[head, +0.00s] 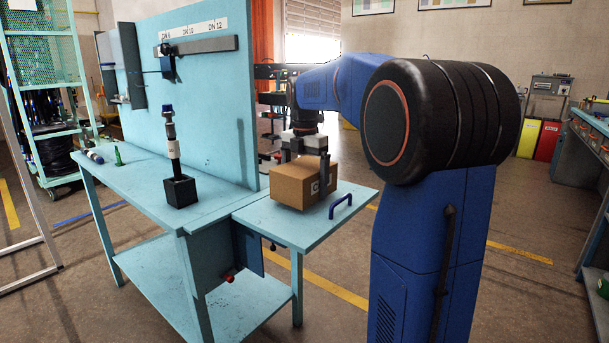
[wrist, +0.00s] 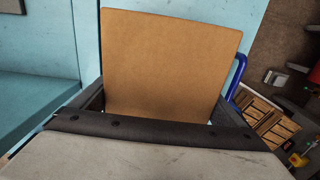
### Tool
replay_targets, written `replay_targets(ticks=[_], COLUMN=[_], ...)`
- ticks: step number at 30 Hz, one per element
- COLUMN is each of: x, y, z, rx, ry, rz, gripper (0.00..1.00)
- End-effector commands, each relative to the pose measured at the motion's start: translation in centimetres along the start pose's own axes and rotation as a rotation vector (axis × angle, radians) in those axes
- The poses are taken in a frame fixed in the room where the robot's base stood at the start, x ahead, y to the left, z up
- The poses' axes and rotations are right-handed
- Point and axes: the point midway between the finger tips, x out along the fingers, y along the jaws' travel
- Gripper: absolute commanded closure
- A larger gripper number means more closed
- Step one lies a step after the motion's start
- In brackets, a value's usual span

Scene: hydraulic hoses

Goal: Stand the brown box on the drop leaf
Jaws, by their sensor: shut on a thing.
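The brown box (head: 298,183) is at the raised drop leaf (head: 262,218) on the right end of the light blue workbench. My gripper (head: 312,160) reaches down from above and is shut on the box, with a finger against its near side. In the wrist view the box's flat brown top (wrist: 168,60) fills the middle, between the dark fingers (wrist: 160,108). The box looks upright and its underside is at or very near the leaf; I cannot tell whether it touches.
A blue handle (head: 341,206) stands on the leaf's front right, close to the box. A black block with an upright hose piece (head: 179,188) stands on the bench top (head: 150,205). A tall blue panel (head: 205,100) rises behind. The leaf's front left is clear.

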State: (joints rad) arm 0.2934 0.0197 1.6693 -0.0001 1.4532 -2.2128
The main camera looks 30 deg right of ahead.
Motion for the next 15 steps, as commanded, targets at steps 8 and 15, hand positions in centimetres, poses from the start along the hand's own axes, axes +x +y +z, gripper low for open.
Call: replay_targets(ticks=[8, 15], x=[1.4, 1.5], y=[0.0, 0.0], z=[0.0, 0.0], rx=[0.000, 0.000], ry=[-0.002, -0.002], rz=[0.002, 0.002], gripper=[0.69, 0.69])
